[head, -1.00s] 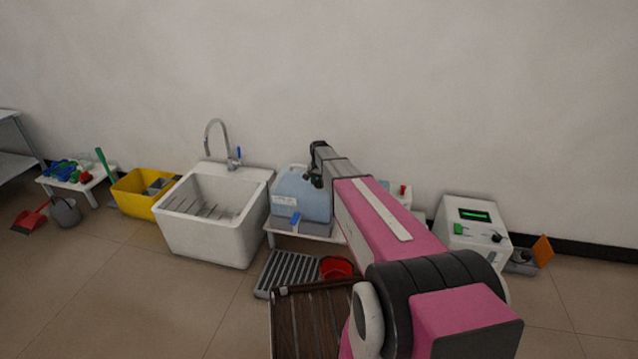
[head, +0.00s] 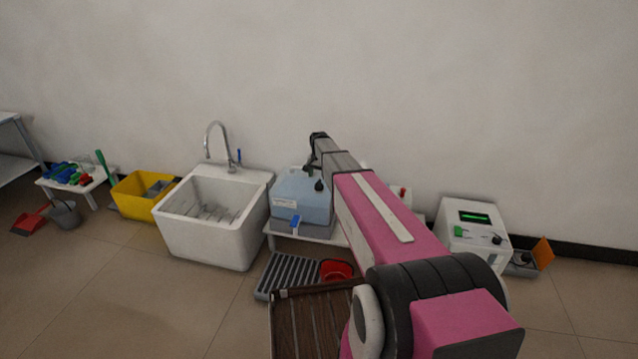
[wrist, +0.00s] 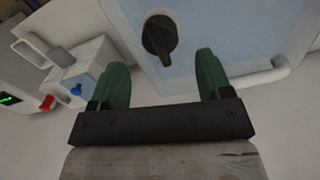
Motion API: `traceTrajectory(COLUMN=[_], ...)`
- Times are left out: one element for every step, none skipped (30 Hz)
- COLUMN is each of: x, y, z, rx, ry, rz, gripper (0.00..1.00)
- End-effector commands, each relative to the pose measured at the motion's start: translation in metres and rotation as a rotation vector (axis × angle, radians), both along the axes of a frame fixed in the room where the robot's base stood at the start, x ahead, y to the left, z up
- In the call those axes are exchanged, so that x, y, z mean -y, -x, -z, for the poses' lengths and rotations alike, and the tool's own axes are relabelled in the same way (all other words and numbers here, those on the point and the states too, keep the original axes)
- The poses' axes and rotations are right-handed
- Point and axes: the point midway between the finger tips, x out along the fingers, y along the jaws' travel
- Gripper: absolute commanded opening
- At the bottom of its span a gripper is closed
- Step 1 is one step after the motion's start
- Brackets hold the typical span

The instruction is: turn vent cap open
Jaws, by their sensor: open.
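A pale blue container (head: 290,195) stands on a low white table, left of my arm. Its black vent cap (head: 319,185) shows just below my gripper. In the wrist view, the cap (wrist: 159,36) is a round black knob with a raised grip bar, set on the pale blue surface (wrist: 230,30). My gripper (wrist: 162,66) has two green fingers spread apart, with nothing between them. The cap lies ahead of the gap between the fingertips, not between them. In the head view, my gripper (head: 318,142) is small and dark, and its fingers are hard to make out.
A white sink (head: 210,225) stands to the left. A blue tap (head: 295,222) is at the container's front. A white box with blue and red knobs (wrist: 75,80) is close by in the wrist view. A white device with a green display (head: 474,225) stands to the right.

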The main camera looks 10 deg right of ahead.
Motion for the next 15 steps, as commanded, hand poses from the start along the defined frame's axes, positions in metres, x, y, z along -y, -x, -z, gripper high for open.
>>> traceTrajectory(x=[0.000, 0.000, 0.000, 0.000, 0.000, 0.000, 0.000, 0.000, 0.000, 0.000, 0.000, 0.000, 0.000, 0.000, 0.000], y=[0.001, 0.001, 0.001, 0.001, 0.001, 0.001, 0.001, 0.000, 0.000, 0.000, 0.000, 0.000, 0.000, 0.000, 0.000], z=[-0.010, -0.016, -0.023, -0.028, -0.032, -0.037, -0.041, -0.044, -0.047, -0.050, -0.052, -0.053, -0.054, -0.055, -0.055], rx=[0.001, 0.002, 0.002, 0.001, 0.001, 0.001, 0.001, 0.001, 0.001, 0.001, 0.001, 0.000, 0.000, 0.000, 0.000], ry=[0.000, 0.000, 0.000, 0.000, 0.000, 0.000, 0.000, 0.000, 0.000, 0.000, 0.001, 0.000, 0.000, 0.000, 0.000], rz=[0.000, 0.000, 0.000, 0.000, 0.001, 0.001, 0.001, 0.001, 0.001, 0.001, 0.001, 0.001, 0.001, 0.001, 0.001], gripper=[0.72, 0.72, 0.72, 0.72, 0.72, 0.72, 0.72, 0.72, 0.72, 0.72, 0.72, 0.72, 0.72, 0.72, 0.72])
